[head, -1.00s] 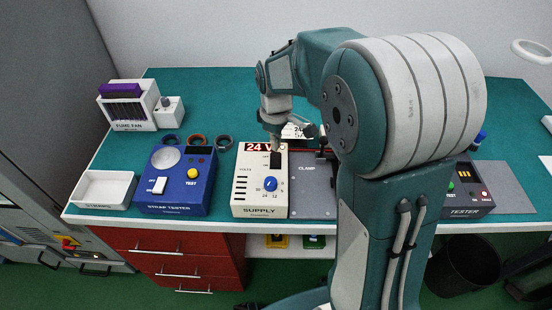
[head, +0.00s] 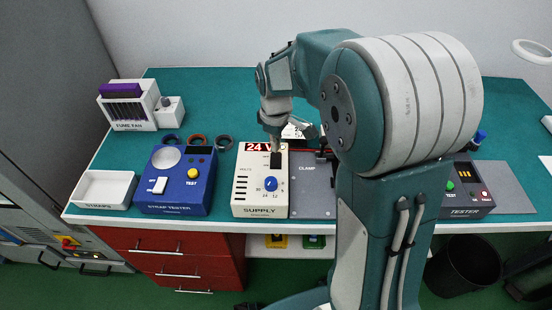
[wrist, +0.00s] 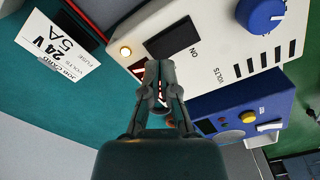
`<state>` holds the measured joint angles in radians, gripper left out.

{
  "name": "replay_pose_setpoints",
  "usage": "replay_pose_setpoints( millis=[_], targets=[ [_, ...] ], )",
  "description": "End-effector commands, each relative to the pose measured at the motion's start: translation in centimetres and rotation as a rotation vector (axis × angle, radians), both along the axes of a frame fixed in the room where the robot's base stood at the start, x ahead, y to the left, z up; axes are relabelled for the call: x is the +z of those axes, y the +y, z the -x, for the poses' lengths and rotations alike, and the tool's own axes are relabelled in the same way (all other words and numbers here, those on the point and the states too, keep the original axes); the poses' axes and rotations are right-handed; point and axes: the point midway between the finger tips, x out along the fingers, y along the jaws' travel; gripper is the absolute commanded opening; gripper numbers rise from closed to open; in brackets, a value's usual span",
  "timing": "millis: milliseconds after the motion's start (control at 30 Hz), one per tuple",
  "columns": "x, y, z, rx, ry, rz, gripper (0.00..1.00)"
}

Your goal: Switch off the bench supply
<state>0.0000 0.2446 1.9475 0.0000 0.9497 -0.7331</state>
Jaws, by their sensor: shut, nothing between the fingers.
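The bench supply (head: 245,196) is a cream box labelled SUPPLY on the green bench, with a red "24 V" panel, a blue knob (head: 270,184) and a black rocker switch (head: 277,160). In the wrist view the rocker (wrist: 174,38) has ON printed beside it, and a small amber lamp (wrist: 126,51) near it looks lit. My gripper (head: 276,146) is over the back edge of the supply, beside the rocker. In the wrist view my gripper (wrist: 160,66) is shut and empty, its tips overlapping the red panel close to the rocker. I cannot tell if they touch anything.
A blue strap tester (head: 175,185) stands left of the supply. A grey clamp plate (head: 310,190) adjoins it on the right. A white job card (wrist: 52,45) lies behind. A white straps tray (head: 104,188) and a fume fan unit (head: 128,112) are farther left.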

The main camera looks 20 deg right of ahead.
Motion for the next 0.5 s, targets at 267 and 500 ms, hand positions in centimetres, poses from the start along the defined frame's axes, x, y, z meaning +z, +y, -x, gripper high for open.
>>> replay_pose_setpoints(
  millis=[267, 500],
  targets=[
    [-0.38, 0.0, -0.01, 0.0, 0.0, 0.0, 0.0],
    [-0.69, 0.0, 0.0, 0.0, 0.0, 0.0, 0.0]
  ],
)
